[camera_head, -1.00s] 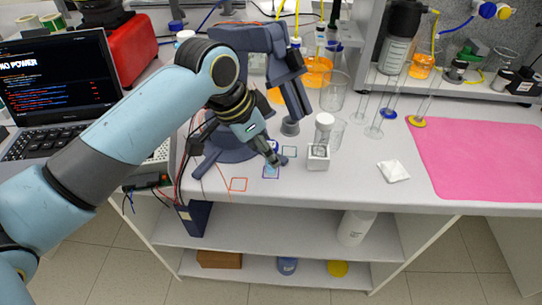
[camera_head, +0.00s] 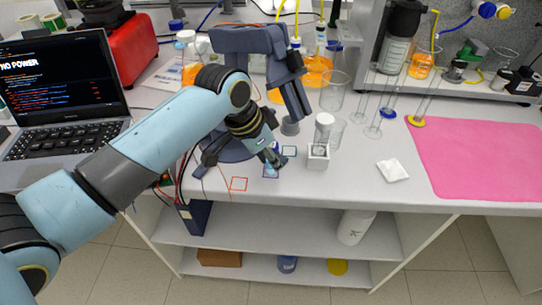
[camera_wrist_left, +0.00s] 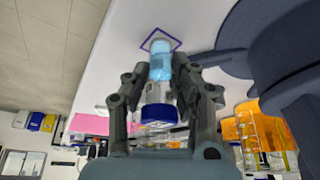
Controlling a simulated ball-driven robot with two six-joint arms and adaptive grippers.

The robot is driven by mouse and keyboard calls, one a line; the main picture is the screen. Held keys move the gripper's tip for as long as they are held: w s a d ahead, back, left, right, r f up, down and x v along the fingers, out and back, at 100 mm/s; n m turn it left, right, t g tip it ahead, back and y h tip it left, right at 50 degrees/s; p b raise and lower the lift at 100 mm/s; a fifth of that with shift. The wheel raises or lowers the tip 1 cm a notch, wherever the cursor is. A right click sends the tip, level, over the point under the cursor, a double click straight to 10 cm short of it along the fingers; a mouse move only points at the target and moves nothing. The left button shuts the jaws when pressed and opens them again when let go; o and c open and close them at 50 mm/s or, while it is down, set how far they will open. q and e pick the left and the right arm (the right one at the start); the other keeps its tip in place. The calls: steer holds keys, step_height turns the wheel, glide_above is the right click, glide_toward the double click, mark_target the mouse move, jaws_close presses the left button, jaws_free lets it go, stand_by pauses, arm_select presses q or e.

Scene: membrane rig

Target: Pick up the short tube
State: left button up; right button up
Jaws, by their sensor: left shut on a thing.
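The short tube (camera_wrist_left: 161,68) has light blue contents at its far end and a dark blue cap towards the camera in the left wrist view. My left gripper (camera_wrist_left: 158,92) is shut on it, with one finger on each side. The tube's far end lies over a purple square outline on the white bench; I cannot tell whether it touches the bench. In the head view my left gripper (camera_head: 277,162) is low over that purple square (camera_head: 271,172), and fingers hide most of the tube. My right gripper is not in view.
A dark blue apparatus (camera_head: 255,42) stands close behind my left gripper. A small white holder with a white-capped vial (camera_head: 318,157) is just right. A laptop (camera_head: 60,85) is at left. The front bench edge is near.

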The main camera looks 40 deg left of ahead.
arm_select(q)
steer(key=shift+r, duration=0.15)
steer(key=shift+r, duration=0.6)
step_height(320, 180, up, 2)
steer(key=shift+r+b, duration=0.1)
steer(key=shift+b, duration=0.25)
steer(key=s+a, duration=0.3)
steer(key=s, duration=0.5)
steer(key=s+a+b, duration=0.1)
steer(key=s+a, duration=0.3)
steer(key=s, duration=0.4)
steer(key=shift+s+a, duration=0.2)
steer(key=shift+a, duration=0.1)
